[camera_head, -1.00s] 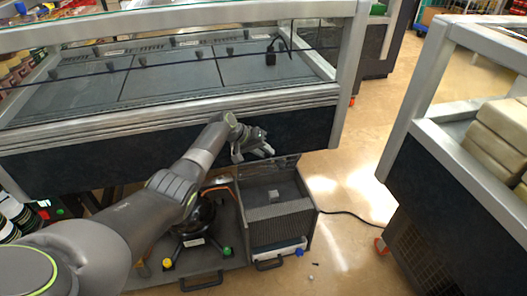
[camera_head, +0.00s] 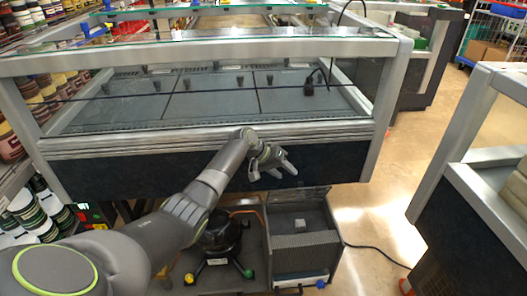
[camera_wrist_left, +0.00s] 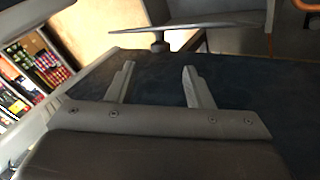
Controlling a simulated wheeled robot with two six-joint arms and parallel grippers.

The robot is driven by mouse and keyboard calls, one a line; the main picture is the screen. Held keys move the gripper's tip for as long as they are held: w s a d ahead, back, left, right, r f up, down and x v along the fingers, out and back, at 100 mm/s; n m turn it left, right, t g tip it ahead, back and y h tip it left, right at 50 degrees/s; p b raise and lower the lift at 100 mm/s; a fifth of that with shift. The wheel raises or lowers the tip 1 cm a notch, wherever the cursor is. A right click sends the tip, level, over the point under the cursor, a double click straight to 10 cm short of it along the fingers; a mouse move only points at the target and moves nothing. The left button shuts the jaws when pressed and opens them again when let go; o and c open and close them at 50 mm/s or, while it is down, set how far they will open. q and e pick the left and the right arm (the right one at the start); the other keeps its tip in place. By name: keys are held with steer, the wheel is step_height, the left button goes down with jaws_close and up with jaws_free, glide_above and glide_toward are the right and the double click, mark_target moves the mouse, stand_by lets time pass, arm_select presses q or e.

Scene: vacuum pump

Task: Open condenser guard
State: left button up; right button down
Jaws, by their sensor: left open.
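The condenser unit (camera_head: 305,252) is a grey perforated box on the floor in front of the display case. A dark, thin guard panel (camera_head: 302,196) appears raised along its back edge, with the box top showing a small light block (camera_head: 301,225). My left gripper (camera_head: 287,170) is open and empty, above and slightly left of the panel, beside the case's dark front. In the left wrist view, the open fingers (camera_wrist_left: 158,80) lie over the dark front surface. A thin plate (camera_wrist_left: 185,27) with a small knob shows beyond them, probably the guard seen edge-on. My right gripper is not in view.
The glass-topped display case (camera_head: 110,180) stands directly behind the gripper. A black compressor (camera_head: 220,235) with a hose sits left of the box. A black cable (camera_head: 380,252) crosses the floor at right.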

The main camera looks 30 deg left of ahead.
arm_select(q)
steer(key=p+v, duration=0.2)
steer(key=v, duration=0.9)
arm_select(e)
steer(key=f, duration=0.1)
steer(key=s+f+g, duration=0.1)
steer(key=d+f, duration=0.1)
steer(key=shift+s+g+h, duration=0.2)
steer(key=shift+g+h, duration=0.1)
arm_select(q)
steer(key=shift+f, duration=0.1)
